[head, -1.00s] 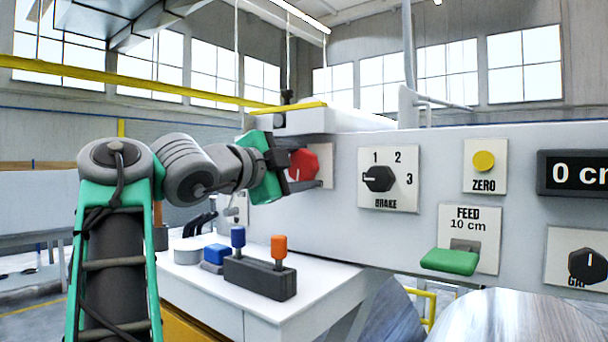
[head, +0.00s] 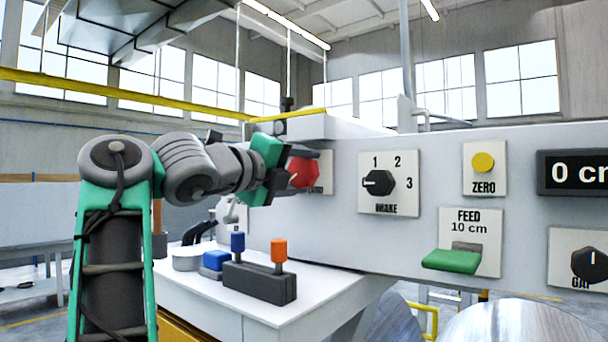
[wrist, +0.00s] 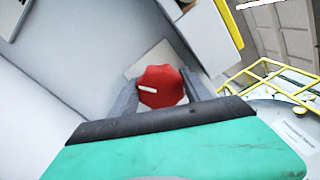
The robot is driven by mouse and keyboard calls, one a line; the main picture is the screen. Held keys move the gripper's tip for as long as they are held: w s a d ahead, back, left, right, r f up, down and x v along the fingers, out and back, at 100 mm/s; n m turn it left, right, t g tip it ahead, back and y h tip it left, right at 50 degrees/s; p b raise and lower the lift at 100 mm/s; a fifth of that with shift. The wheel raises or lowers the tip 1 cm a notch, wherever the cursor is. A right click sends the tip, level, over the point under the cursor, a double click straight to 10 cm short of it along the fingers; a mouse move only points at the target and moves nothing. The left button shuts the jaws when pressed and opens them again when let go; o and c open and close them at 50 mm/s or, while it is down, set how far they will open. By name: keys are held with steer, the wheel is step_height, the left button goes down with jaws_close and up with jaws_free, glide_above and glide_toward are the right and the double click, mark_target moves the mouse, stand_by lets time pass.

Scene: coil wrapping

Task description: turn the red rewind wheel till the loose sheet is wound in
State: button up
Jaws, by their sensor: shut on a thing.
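The red rewind wheel (head: 304,172) is on a pale plate on the machine's front panel, left of the brake knob. It also shows in the wrist view (wrist: 160,86), with a white mark on its face. My gripper (head: 290,174) is at the wheel, partly covering it in the head view. In the wrist view my gripper (wrist: 158,98) has one finger on each side of the wheel and is shut on it. The loose sheet cannot be made out for certain.
The brake knob (head: 379,182), yellow zero button (head: 483,162) and green feed lever (head: 450,260) are to the right on the panel. Below, a white table (head: 250,312) carries a dark block (head: 260,282) with blue and orange handles. A yellow rail (wrist: 285,84) shows in the wrist view.

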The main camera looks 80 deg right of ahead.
steer(key=shift+m, duration=0.5)
steer(key=o, duration=1.4)
steer(key=shift+c, duration=0.2)
steer(key=shift+s+a, duration=0.1)
steer(key=shift+a, duration=0.05)
